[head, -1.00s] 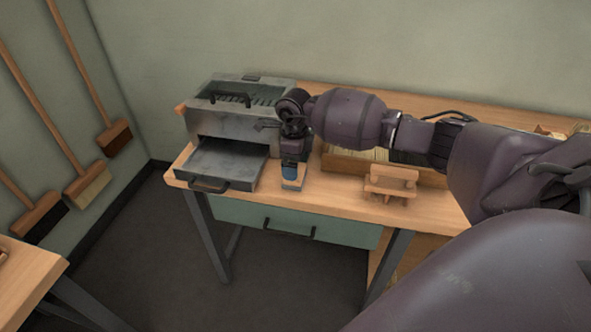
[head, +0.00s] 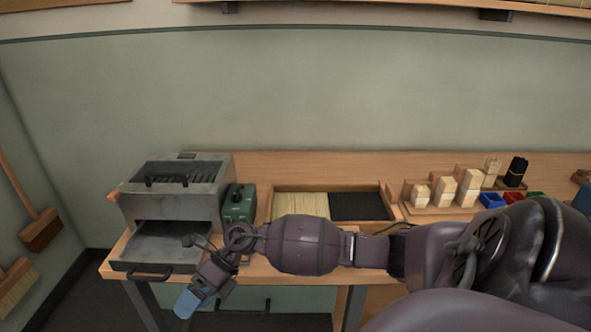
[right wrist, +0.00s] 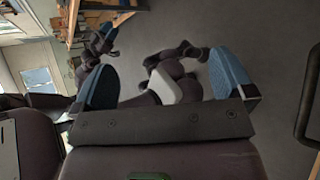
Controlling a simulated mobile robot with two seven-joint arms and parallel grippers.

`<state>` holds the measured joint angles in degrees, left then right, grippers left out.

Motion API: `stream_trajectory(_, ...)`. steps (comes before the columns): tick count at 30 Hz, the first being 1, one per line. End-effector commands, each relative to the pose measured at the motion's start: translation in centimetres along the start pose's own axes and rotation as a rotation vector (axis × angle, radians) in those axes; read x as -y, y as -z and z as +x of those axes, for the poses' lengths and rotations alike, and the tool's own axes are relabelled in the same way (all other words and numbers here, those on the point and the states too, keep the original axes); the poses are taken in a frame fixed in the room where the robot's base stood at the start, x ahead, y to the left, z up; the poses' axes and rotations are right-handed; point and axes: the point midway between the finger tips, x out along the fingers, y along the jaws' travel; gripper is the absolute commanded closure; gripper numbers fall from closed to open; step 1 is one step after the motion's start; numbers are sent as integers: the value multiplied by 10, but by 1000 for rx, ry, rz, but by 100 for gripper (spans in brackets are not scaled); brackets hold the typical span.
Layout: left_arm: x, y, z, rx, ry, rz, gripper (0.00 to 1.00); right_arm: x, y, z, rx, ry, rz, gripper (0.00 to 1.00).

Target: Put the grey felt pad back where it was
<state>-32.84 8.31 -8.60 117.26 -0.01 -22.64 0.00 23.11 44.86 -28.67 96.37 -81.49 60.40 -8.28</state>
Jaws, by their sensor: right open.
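I cannot pick out the grey felt pad in any view now. My right gripper (head: 188,304) hangs at the bench's front edge in the head view, tilted down and left, its blue fingertips below the pulled-out drawer. In the right wrist view its two blue fingers (right wrist: 165,82) stand wide apart with nothing held between them. The floor and parts of my own body show past them. A dark jointed part, perhaps my left gripper (right wrist: 103,40), shows small at upper left there; its jaws are unclear. The head view does not show my left gripper.
A grey metal machine (head: 172,205) with a pulled-out drawer (head: 160,248) stands at the bench's left, with a green box (head: 238,205) beside it. A wooden tray (head: 330,187) holds pale and black material. Wooden blocks (head: 445,192) stand further right. My right arm hides the bench front.

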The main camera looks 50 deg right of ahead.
Motion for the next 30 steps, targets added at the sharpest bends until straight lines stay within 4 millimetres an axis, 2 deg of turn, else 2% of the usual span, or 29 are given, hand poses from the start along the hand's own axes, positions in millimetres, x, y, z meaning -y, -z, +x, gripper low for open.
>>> stream_trajectory(1, 0, 0, 0, -1, 0, 0, 57, -14, 8, 14, 88, -96, 81, 0)
stream_trajectory(3, 0, 1, 0, -1, 0, 0, 57, -30, 13, 24, 223, -218, 209, 0)
stream_trajectory(6, 0, 1, 0, -1, 0, 0, 57, -44, 17, 27, 417, -371, 416, 0)
stream_trajectory(10, 0, 1, 0, -1, 0, 0, 57, -44, 27, 19, 665, -532, 725, 0)
stream_trajectory(14, 0, 1, 0, 0, 0, 0, 57, -26, 50, 4, 904, -647, 1069, 0)
stream_trajectory(17, 0, 1, 0, 0, 0, 1, 57, -6, 79, -8, 1074, -711, 1353, 0)
stream_trajectory(22, 0, 0, 0, 0, 0, 1, 57, 27, 152, -17, 1320, -765, 1849, 0)
stream_trajectory(24, 0, 0, 0, 0, 0, 1, 57, 34, 184, -17, 1391, -772, 2031, 0)
stream_trajectory(27, 0, 0, 0, 0, 0, 2, 57, 39, 220, -15, 1458, -774, 2238, 0)
stream_trajectory(30, 0, 0, 0, 0, 0, 2, 57, 40, 244, -13, 1493, -771, 2371, 0)
